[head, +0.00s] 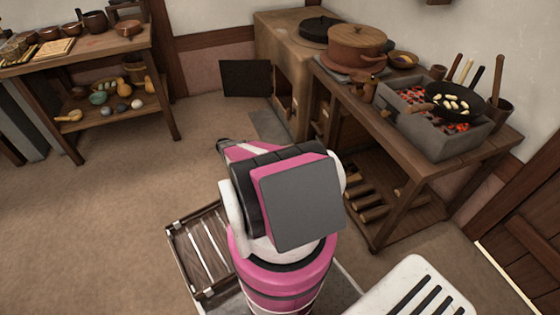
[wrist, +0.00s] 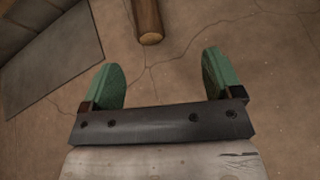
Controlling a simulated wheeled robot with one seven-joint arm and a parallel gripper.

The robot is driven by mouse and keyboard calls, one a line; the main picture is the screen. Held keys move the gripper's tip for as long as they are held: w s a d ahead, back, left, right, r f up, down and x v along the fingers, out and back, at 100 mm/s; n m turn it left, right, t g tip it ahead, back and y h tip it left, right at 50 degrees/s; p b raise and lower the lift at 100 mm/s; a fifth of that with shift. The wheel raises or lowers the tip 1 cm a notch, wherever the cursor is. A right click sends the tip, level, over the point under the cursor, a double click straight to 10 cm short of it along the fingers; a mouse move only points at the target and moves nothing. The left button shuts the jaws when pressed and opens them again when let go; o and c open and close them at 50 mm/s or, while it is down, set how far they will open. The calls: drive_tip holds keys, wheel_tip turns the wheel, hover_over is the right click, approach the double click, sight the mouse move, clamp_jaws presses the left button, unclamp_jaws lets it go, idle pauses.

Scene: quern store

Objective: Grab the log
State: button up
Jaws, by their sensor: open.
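A brown log (wrist: 149,20) lies on the cracked brown floor at the top of the wrist view, with its round cut end towards my gripper. My gripper (wrist: 163,80) is open, its two green fingers spread with only bare floor between them. The log is beyond the fingertips, a little left of the middle of the gap, and does not appear to touch them. Its far end is cut off by the frame. In the head view, my arm covers the middle, and I cannot make out this log or the fingers there.
Several logs (head: 375,212) lie on the low shelf under the right-hand table (head: 405,200). That table carries a brazier with glowing coals (head: 433,135) and a pan (head: 455,101). A slatted wooden rack (head: 205,248) stands left of my base. Floor (head: 110,210) at left is clear.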

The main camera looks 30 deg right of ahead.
drive_tip(key=shift+n+h, duration=0.8)
drive_tip(key=d+f, duration=0.1)
drive_tip(key=f, duration=0.1)
drive_tip(key=w+d+f, duration=0.1)
drive_tip(key=f, duration=0.1)
drive_tip(key=d+f, duration=0.2)
drive_tip(key=shift+w+f, duration=0.35)
drive_tip(key=x, duration=1.1)
drive_tip(key=shift+s, duration=0.2)
drive_tip(key=shift+a, duration=0.1)
drive_tip(key=c, duration=1.1)
drive_tip(key=shift+c, duration=0.2)
drive_tip(key=shift+r, duration=0.1)
